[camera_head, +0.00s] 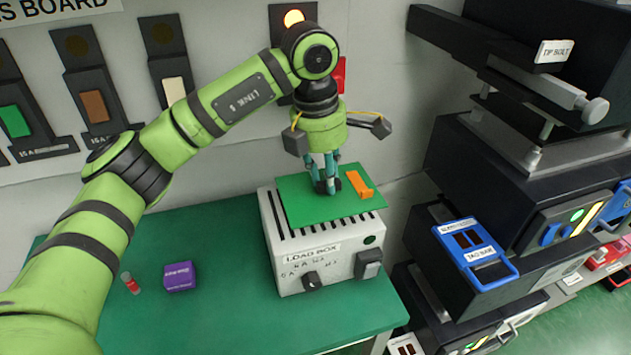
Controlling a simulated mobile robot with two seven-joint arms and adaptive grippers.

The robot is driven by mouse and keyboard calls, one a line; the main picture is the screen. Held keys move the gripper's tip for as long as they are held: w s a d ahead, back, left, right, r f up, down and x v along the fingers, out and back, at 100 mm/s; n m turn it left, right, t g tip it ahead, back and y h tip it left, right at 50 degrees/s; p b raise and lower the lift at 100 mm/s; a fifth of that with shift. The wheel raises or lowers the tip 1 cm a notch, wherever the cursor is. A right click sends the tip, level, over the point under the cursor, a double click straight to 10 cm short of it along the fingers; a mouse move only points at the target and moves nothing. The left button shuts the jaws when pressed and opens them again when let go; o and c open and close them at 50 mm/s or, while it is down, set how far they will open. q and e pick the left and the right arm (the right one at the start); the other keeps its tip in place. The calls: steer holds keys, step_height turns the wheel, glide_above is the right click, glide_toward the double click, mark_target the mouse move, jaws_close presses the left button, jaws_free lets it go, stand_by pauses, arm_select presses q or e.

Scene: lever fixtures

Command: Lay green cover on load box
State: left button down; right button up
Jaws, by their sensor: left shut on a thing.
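The load box (345,258) is a pale box with a knob and a switch on its front, standing on the green table. The green cover (300,203) is a flat plate with an orange block (360,184) on it. It lies over the box's top, leaving the dark slots along the left and front edges showing. I cannot tell whether it rests on the box or is just above it. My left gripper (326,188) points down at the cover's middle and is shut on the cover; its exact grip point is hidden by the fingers. My right gripper is not in view.
A purple box (179,276) and a small red-capped vial (130,283) are on the table (225,320), left of the load box. Fuse-like levers (95,106) line the wall board behind. Dark machines with a blue-framed lever (474,253) stand close on the right.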

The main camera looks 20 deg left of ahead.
mark_target(314, 189)
arm_select(q)
steer(key=w+a+f, duration=0.1)
steer(key=w+a+f+p, duration=0.1)
steer(key=w+a, duration=0.1)
steer(key=shift+w+f, duration=0.1)
steer(key=shift+f, duration=0.15)
steer(key=shift+w+a+f, duration=0.15)
steer(key=shift+f, duration=0.05)
step_height(314, 189, down, 3)
steer(key=shift+p, duration=1.15)
steer(key=shift+f, duration=0.85)
steer(key=c, duration=1.1)
jaws_free()
steer(key=shift+r, duration=0.1)
steer(key=shift+o, duration=0.2)
steer(key=shift+r, duration=0.1)
